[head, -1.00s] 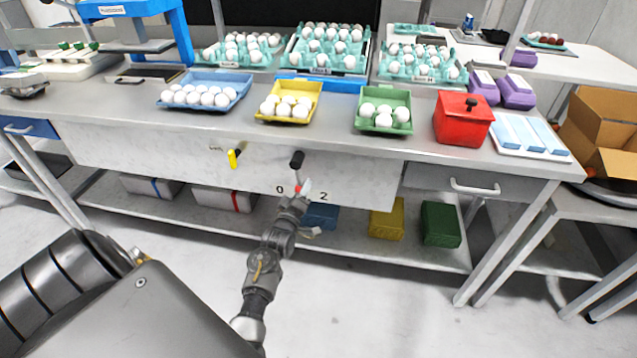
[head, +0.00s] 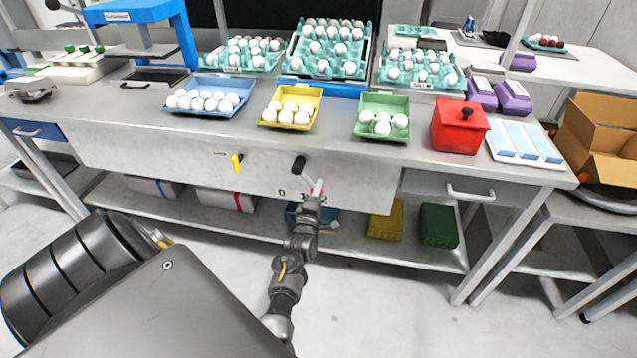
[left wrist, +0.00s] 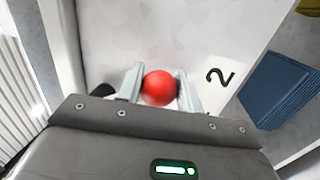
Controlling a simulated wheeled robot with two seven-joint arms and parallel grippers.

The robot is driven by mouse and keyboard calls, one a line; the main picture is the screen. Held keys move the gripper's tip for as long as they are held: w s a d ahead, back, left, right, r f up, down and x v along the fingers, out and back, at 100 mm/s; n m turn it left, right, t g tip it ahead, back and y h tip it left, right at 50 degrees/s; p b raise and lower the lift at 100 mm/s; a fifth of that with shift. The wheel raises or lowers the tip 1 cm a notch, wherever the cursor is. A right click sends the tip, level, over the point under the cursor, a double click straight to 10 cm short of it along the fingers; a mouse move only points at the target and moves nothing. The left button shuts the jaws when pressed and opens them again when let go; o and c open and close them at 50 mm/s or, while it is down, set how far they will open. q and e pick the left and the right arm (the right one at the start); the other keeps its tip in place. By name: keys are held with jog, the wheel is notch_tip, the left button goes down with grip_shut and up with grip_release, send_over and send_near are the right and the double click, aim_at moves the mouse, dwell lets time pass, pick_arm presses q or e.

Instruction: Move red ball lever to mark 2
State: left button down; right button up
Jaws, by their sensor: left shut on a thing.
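The red ball (left wrist: 160,88) of the lever sits between the two fingers of my left gripper (left wrist: 160,90) in the left wrist view, and the gripper is shut on it. In the head view my left gripper (head: 316,190) is at the white front panel (head: 350,183) below the black knob (head: 298,165). It hides most of the lever and part of the panel's marks. The mark 0 (head: 281,191) shows to its left. The mark 2 (left wrist: 220,76) lies to the right of the ball in the left wrist view. My right gripper is not in view.
A yellow lever (head: 237,163) sticks out of the panel to the left. Under the counter stand blue, yellow (head: 385,222) and green (head: 438,225) boxes. A drawer handle (head: 470,192) sticks out at the right. Egg trays and a red box (head: 460,130) stand on the counter.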

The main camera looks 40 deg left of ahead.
pick_arm(q)
jog(key=shift+a+r, duration=0.2)
jog(key=c, duration=1.2)
grip_release()
jog(key=shift+o, duration=1.2)
jog(key=shift+d+f, duration=0.1)
jog(key=shift+d, duration=0.15)
